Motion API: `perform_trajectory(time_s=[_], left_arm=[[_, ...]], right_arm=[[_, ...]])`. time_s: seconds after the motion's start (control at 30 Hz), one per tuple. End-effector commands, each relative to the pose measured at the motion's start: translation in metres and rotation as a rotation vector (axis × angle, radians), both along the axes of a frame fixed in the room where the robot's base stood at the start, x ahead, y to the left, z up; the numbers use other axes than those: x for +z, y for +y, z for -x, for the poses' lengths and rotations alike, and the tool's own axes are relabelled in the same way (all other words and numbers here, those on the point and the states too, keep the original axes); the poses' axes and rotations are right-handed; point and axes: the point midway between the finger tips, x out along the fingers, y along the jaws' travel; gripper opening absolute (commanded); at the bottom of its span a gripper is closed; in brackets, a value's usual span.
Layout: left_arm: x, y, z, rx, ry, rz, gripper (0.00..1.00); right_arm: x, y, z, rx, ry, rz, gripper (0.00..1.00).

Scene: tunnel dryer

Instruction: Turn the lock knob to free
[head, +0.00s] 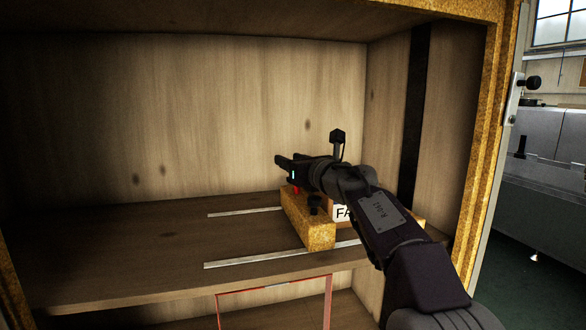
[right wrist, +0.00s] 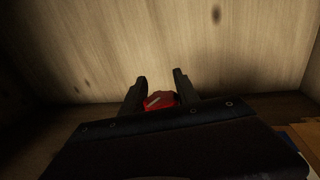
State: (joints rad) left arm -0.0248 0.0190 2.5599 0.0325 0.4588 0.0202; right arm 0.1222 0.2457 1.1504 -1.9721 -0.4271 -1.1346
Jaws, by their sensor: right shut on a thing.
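The red knob (right wrist: 160,99) with a pale line on its face sits between the two fingers of my right gripper (right wrist: 160,78) in the right wrist view. In the head view only a small red part of it (head: 295,189) shows below the gripper (head: 284,163), at the top of a yellow-brown block (head: 308,222). My right gripper is shut on the red knob. The fingers and wrist hide most of the knob in the head view, and I cannot read its position. My left gripper is not in view.
The block stands on a wooden shelf (head: 120,262) with two pale metal strips, inside a wood-lined chamber. A partly hidden label (head: 342,213) reads "FA". A dark round knob (head: 533,82) is on the frame at right. The shelf's left side is clear.

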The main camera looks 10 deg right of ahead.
Motion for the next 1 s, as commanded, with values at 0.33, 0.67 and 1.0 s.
perform_trajectory(time_s=[0.33, 0.67, 1.0], left_arm=[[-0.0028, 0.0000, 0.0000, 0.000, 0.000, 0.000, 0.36], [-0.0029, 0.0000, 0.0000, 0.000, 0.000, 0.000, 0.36], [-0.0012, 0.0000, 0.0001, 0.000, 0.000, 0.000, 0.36]], right_arm=[[-0.0013, 0.0017, 0.0006, 0.039, 0.001, 0.000, 0.00], [-0.0019, 0.0019, 0.0004, 0.039, 0.002, 0.001, 0.54], [0.0008, 0.0016, 0.0006, 0.037, 0.000, 0.001, 0.59]])
